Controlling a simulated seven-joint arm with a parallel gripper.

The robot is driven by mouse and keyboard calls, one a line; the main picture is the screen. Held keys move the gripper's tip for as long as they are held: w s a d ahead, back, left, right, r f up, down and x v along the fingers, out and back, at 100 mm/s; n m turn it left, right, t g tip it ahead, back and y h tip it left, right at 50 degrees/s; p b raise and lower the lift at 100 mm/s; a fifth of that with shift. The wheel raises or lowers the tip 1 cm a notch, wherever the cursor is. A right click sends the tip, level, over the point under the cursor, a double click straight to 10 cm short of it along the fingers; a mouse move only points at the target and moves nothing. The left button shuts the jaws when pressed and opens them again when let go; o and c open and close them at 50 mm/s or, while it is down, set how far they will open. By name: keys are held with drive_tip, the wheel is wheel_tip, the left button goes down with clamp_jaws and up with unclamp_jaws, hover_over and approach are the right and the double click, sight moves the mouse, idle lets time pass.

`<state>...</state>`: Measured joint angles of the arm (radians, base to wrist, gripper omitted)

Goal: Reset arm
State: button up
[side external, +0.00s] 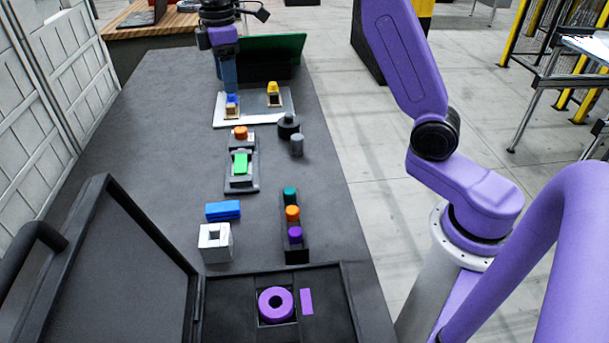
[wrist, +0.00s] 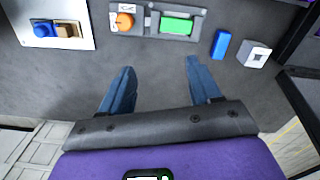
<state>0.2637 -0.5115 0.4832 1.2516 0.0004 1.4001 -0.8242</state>
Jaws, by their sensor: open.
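My gripper (side external: 228,80) hangs at the far end of the table in the side view, with blue fingers pointing down behind or above the white plate (side external: 258,118). In the wrist view my gripper (wrist: 160,72) has its two blue fingers spread apart with nothing between them, only grey table surface. My purple arm stands at the right of the side view and passes out of the top of the picture. The exact height of the fingertips above the table is hard to tell.
The plate bears blue (side external: 232,100) and yellow (side external: 273,90) pieces. A fixture holds a green block (side external: 240,163) and orange knob (side external: 240,132). A blue block (side external: 222,211), white holed cube (side external: 215,243), cylinder rack (side external: 295,254) and open case with purple ring (side external: 276,305) stand nearer.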

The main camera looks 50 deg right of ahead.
drive_tip(key=s+a+f, duration=0.1)
drive_tip(key=s+a, duration=0.1)
drive_tip(key=s, duration=0.8)
drive_tip(key=s+a+f, duration=0.1)
drive_tip(key=s+a, duration=0.2)
drive_tip(key=s, duration=0.7)
drive_tip(key=s+d+f, duration=0.3)
drive_tip(key=s, duration=0.6)
drive_tip(key=s+d+f, duration=0.3)
drive_tip(key=s, duration=0.6)
drive_tip(key=shift+s+d, duration=0.15)
drive_tip(key=shift+d, duration=0.25)
